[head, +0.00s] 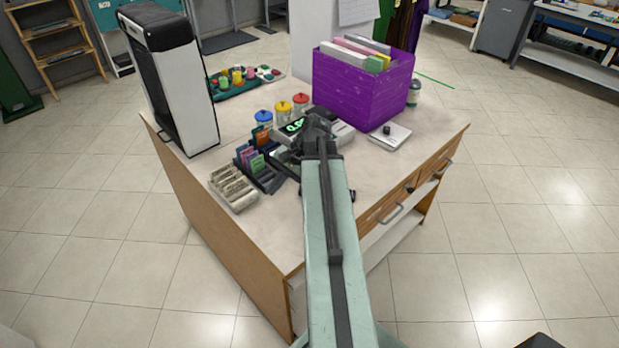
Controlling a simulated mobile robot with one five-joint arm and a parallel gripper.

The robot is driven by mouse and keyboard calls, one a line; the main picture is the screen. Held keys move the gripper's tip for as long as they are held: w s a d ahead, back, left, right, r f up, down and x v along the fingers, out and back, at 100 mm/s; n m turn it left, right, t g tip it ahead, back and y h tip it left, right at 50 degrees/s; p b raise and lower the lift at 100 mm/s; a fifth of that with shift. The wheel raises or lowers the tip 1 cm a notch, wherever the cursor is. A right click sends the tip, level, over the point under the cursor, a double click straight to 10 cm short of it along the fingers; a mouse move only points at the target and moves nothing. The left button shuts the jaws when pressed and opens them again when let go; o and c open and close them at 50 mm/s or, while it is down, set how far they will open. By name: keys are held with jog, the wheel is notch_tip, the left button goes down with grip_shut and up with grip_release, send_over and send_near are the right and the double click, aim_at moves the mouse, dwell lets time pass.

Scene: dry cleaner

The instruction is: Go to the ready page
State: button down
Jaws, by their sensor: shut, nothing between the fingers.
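A small device with a lit green display (293,126) sits on the counter, just left of the end of my arm. The characters on the display are too small to read for certain, and my gripper hides part of the device. My gripper (317,120) is at the far end of my pale green arm, over or close to the device. It is shut and holds nothing. I cannot tell whether its tips touch the device.
The counter (270,226) also holds a tall white-and-black unit (187,85), a purple box of folders (345,83), colored-lid jars (283,108), card holders (258,169) and a small white pad (389,137). Its front right corner is bare. Tiled floor (520,220) is open to the right.

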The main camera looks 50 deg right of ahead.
jog(key=w+a+n+g, duration=0.1)
jog(key=a+n, duration=0.1)
jog(key=a, duration=0.2)
jog(key=w+a+f+n+h, duration=0.1)
jog(key=a+n, duration=0.1)
jog(key=a, duration=0.2)
jog(key=w+a+f+n+g, duration=0.1)
jog(key=a, duration=0.3)
jog(key=shift+w+a+f+n+g+h, duration=0.2)
jog(key=shift+a+n+g+h, duration=0.1)
jog(key=shift+n, duration=0.1)
jog(key=a+f+n+g+h, duration=0.1)
jog(key=a+n+h, duration=0.2)
jog(key=a+n, duration=0.5)
jog(key=w+a, duration=0.1)
jog(key=a, duration=0.7)
jog(key=shift+f+h, duration=0.15)
jog(key=shift+h, duration=0.25)
